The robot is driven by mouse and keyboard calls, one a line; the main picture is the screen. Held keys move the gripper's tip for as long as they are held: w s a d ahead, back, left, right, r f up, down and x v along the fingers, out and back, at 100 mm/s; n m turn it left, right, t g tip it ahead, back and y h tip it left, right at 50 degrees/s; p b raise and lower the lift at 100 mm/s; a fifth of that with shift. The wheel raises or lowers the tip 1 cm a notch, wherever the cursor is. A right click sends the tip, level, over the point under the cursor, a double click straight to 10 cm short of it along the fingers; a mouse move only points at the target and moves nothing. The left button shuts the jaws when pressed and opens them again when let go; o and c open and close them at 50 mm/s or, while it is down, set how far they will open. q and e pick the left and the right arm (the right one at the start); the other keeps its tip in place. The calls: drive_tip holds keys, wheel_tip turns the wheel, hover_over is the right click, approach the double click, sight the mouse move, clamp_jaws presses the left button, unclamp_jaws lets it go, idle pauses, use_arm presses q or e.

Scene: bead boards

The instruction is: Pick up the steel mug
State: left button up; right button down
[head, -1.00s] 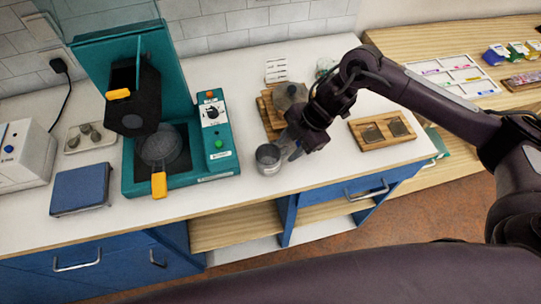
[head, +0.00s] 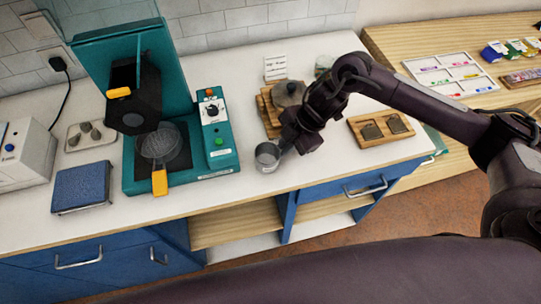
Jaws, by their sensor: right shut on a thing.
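The steel mug (head: 267,157) is a small grey metal cup near the front edge of the white counter, right of the teal machine. It appears upright, with its open top facing me. My right gripper (head: 284,145) reaches in from the right and is shut on the mug at its right side. The fingertips are small and partly hidden by the gripper body. I cannot tell whether the mug is clear of the counter. My left gripper is not in view.
The teal machine (head: 222,160) with a yellow-handled basket (head: 160,182) stands to the left. A wooden tray (head: 358,130) lies to the right. The counter's front edge is close to the mug.

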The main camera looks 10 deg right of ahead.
drive_tip(key=shift+d, duration=0.1)
wheel_tip(320, 180, up, 9)
drive_tip(key=shift+w+f+b, duration=0.1)
drive_tip(key=shift+b, duration=0.65)
wheel_tip(320, 180, up, 11)
drive_tip(key=p, duration=0.2)
